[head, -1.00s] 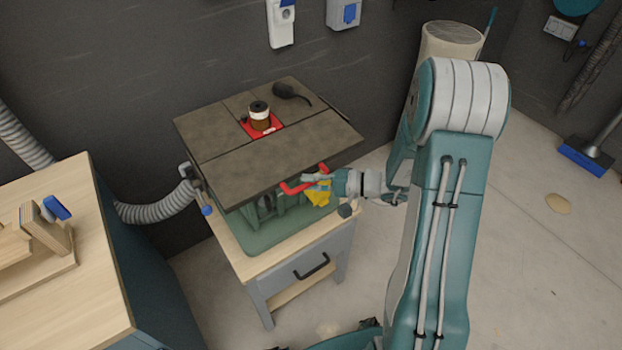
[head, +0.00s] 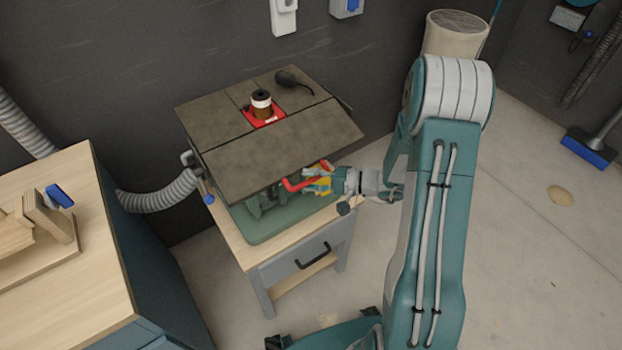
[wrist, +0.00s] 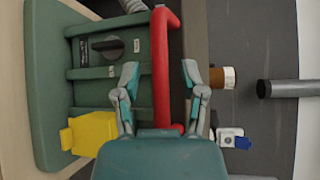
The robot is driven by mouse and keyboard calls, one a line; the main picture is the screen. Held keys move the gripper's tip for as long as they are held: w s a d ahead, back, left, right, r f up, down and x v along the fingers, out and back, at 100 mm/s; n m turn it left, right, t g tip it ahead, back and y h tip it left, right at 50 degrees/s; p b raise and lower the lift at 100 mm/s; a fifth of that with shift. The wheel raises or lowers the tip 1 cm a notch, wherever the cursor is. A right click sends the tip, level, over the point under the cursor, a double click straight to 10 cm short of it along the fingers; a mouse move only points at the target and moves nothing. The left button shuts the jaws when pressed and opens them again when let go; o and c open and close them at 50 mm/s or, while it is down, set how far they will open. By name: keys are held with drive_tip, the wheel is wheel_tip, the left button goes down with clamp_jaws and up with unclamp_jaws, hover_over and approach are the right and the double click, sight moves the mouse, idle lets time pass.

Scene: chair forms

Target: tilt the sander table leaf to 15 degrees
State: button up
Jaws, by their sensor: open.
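The sander (head: 285,215) stands on a small bench, with a brown-grey table top. The table's front leaf (head: 270,160) slopes down toward its front edge, at an angle to the rear part; I cannot read the exact angle. A red bar handle (head: 300,185) sits under the front edge; in the wrist view the red handle (wrist: 161,70) runs upright in the picture. My gripper (head: 322,180) is at the handle. In the wrist view my gripper (wrist: 160,78) is open, one finger on each side of the red bar, with gaps visible. The green sander body (wrist: 105,60) bears a dark knob (wrist: 108,46).
A spindle (head: 261,103) in a red insert and a dark object (head: 291,79) are on the rear table. A grey hose (head: 160,200) and wooden workbench (head: 70,270) are at left. A yellow part (wrist: 92,132) is near my gripper.

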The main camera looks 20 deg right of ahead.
drive_tip(key=v, duration=1.2)
drive_tip(key=s+a+r+n+g+h, duration=0.55)
drive_tip(key=s+a+r+g, duration=0.2)
drive_tip(key=a+r, duration=0.25)
drive_tip(key=s+r+n+t+h, duration=0.1)
drive_tip(key=s+r+t+h, duration=0.5)
drive_tip(key=s+r+h, duration=0.3)
drive_tip(key=shift+a+r, duration=0.25)
drive_tip(key=shift+r, duration=0.15)
